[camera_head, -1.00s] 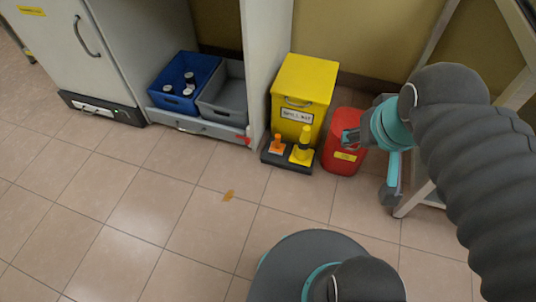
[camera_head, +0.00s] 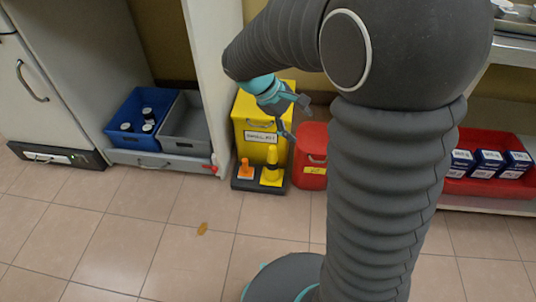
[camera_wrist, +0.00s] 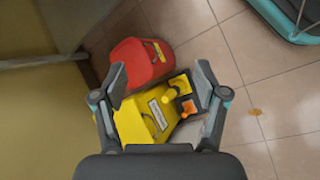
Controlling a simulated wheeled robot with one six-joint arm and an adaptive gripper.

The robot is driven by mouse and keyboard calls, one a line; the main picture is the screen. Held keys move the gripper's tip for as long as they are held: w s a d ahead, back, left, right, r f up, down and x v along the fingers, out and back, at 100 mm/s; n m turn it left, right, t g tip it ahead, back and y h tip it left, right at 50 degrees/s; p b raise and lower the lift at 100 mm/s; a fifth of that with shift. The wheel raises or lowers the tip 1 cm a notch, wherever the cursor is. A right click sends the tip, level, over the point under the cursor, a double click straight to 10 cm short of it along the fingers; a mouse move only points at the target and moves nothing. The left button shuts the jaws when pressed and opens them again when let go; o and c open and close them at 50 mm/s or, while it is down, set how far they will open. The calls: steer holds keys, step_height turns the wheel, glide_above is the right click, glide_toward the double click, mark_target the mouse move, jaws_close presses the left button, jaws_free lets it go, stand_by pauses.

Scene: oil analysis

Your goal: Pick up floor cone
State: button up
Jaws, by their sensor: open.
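A yellow cone (camera_head: 271,168) stands upright on a black tray (camera_head: 243,187) on the floor, in front of the yellow spill kit box (camera_head: 250,115). A smaller orange cone-like piece (camera_head: 245,169) stands to its left on the same tray. In the wrist view the yellow cone (camera_wrist: 180,86) and orange piece (camera_wrist: 187,107) show from above, near the right finger. My gripper (camera_head: 293,117) is open and empty, above and apart from the cone, in front of the yellow box. Both fingers of my gripper (camera_wrist: 160,70) show in the wrist view.
A red bin (camera_head: 311,150) stands just right of the yellow box. Blue (camera_head: 120,137) and grey (camera_head: 187,135) crates sit in the cabinet at left. An orange patch (camera_head: 202,228) lies on the tiles. Floor in front is otherwise clear. A shelf with a red tray (camera_head: 480,187) is at right.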

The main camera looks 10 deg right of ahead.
steer(key=w+a+f+n+t+h+b, duration=0.1)
steer(key=w+a+f+n+h, duration=0.3)
steer(key=f, duration=0.5)
steer(key=w+a+f+n+t+h+b, duration=0.1)
steer(key=w+a+f+n+h, duration=0.15)
steer(key=w+f, duration=0.5)
steer(key=w+a+f+n+t+h+b, duration=0.2)
steer(key=w+a+f+n, duration=0.15)
steer(key=f, duration=0.75)
steer(key=n+t+h, duration=0.1)
steer(key=n+t, duration=0.3)
steer(key=n, duration=0.1)
glide_toward(269, 158)
steer(key=x, duration=0.6)
steer(key=shift+s+d+r+b, duration=0.1)
steer(key=shift+d+r+b, duration=0.1)
steer(key=shift+d+b, duration=0.15)
steer(key=shift+w+f+x, duration=0.15)
steer(key=shift+x, duration=1.2)
steer(key=shift+w+f+x, duration=0.15)
steer(key=shift+w+x, duration=0.05)
steer(key=shift+x, duration=1.2)
steer(key=shift+a, duration=0.2)
jaws_close()
